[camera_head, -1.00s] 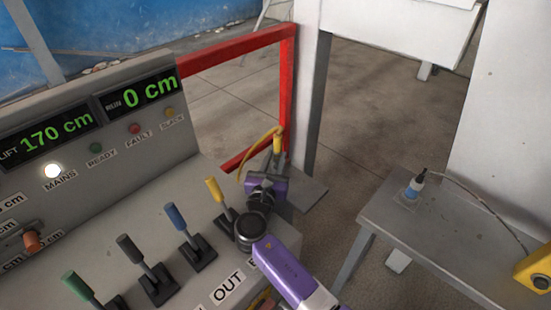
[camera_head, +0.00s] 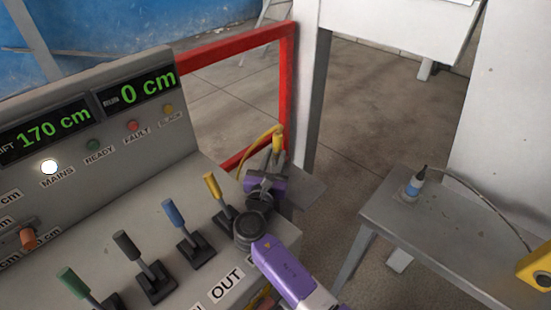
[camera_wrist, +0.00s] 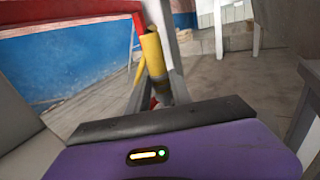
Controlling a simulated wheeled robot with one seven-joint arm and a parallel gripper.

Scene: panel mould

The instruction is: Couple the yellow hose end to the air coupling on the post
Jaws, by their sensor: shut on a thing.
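The yellow hose end (camera_head: 278,141) stands roughly upright in my gripper (camera_head: 273,158), beyond the far right corner of the console. My gripper is shut on its lower part. A yellow hose (camera_head: 252,148) loops down to the left from its top. In the wrist view the yellow hose end (camera_wrist: 152,54) is slightly tilted, with a grey metal part (camera_wrist: 165,88) below it. A pale post (camera_head: 308,95) stands just behind and to the right in the head view. I cannot make out the air coupling in either view.
The grey console (camera_head: 185,280) with several coloured levers lies close below and left of my arm. A red frame (camera_head: 287,80) stands behind the hose end. A grey bench (camera_head: 440,230) with a blue plug (camera_head: 413,186) is at right. Open floor lies between.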

